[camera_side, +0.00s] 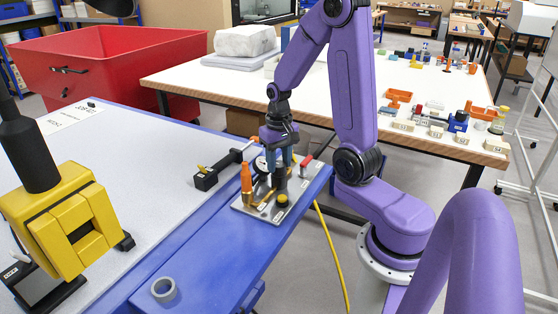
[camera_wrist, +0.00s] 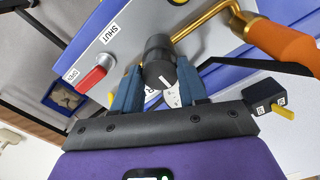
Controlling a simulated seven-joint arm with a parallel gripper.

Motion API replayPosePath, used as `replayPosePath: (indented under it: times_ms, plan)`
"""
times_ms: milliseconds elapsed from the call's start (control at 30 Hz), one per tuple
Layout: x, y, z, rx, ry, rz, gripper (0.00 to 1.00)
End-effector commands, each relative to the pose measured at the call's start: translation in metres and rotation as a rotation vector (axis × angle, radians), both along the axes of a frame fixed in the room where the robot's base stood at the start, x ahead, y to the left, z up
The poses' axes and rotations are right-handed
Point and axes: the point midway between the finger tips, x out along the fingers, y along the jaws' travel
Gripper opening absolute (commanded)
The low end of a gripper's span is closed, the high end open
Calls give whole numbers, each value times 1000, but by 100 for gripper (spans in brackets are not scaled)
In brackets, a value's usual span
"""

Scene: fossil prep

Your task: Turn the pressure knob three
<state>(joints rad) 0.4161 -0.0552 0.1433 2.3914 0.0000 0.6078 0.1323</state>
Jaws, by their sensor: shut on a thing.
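The pressure knob is a dark cylinder (camera_wrist: 158,62) with a white line on its end face, standing on a light metal panel (camera_wrist: 135,22) in the wrist view. My gripper (camera_wrist: 158,74) has a blue finger on each side of it and is shut on it. In the side view my gripper (camera_side: 281,158) points down over the panel (camera_side: 240,207), and the knob (camera_side: 280,173) is partly hidden by the fingers. Which label, if any, the white line points to cannot be read.
A red lever (camera_wrist: 92,80) between OPEN and SHUT labels is left of the knob in the wrist view. A brass pipe with an orange handle (camera_wrist: 285,45) is at right. A black box with a yellow toggle (camera_side: 206,178) sits beside the panel. A grey ring (camera_side: 164,290) lies on the blue edge.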

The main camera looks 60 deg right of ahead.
Motion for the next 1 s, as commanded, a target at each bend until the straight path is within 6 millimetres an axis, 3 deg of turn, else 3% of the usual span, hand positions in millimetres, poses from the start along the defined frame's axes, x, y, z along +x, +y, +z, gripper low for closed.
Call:
replayPosePath:
  times_ms: [200, 233, 300, 733, 1000]
  plan:
    - [1, 0, 1, -1, -5, 1, 12]
    - [1, 0, 1, -1, -5, 1, 46]
    - [1, 0, 1, -1, -4, 1, 68]
    - [1, 0, 7, -1, -5, 2, 68]
    - [2, -1, 52, -4, -10, 2, 68]
